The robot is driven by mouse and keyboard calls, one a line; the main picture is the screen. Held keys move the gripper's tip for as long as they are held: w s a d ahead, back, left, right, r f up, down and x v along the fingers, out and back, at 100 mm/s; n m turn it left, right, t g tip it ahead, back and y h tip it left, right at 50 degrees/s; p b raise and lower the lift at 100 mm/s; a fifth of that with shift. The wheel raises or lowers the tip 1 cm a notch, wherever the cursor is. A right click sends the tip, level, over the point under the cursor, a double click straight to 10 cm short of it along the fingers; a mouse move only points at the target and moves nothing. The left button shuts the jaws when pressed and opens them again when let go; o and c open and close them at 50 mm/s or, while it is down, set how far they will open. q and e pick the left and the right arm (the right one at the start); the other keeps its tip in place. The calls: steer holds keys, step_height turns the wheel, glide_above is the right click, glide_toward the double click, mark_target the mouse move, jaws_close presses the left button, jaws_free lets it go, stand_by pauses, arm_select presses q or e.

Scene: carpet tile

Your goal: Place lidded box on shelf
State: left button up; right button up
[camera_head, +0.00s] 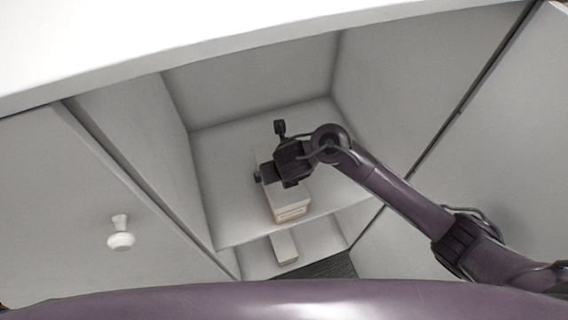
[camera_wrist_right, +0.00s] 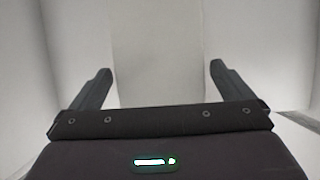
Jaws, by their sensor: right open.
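A pale box (camera_head: 291,211) with an orange-brown edged front stands on the shelf (camera_head: 235,219) inside the open white cabinet, near the shelf's front edge. Its back part is hidden under my right gripper, and I cannot make out a separate lid. My right gripper (camera_head: 269,152) is open above and behind the box's visible front. In the right wrist view the jaws (camera_wrist_right: 160,72) are spread wide with nothing gripped. My left gripper is out of view.
A smaller pale block (camera_head: 284,247) lies on the lower level below the shelf. Cabinet side walls (camera_head: 395,75) rise close on both sides of my right arm. A white knob (camera_head: 120,233) sticks out of the left panel. The shelf's left part is clear.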

steer(key=p+v, duration=0.3)
steer(key=v, duration=0.4)
steer(key=shift+s+d+r, duration=0.1)
steer(key=shift+s+r, duration=0.05)
steer(key=shift+r, duration=0.15)
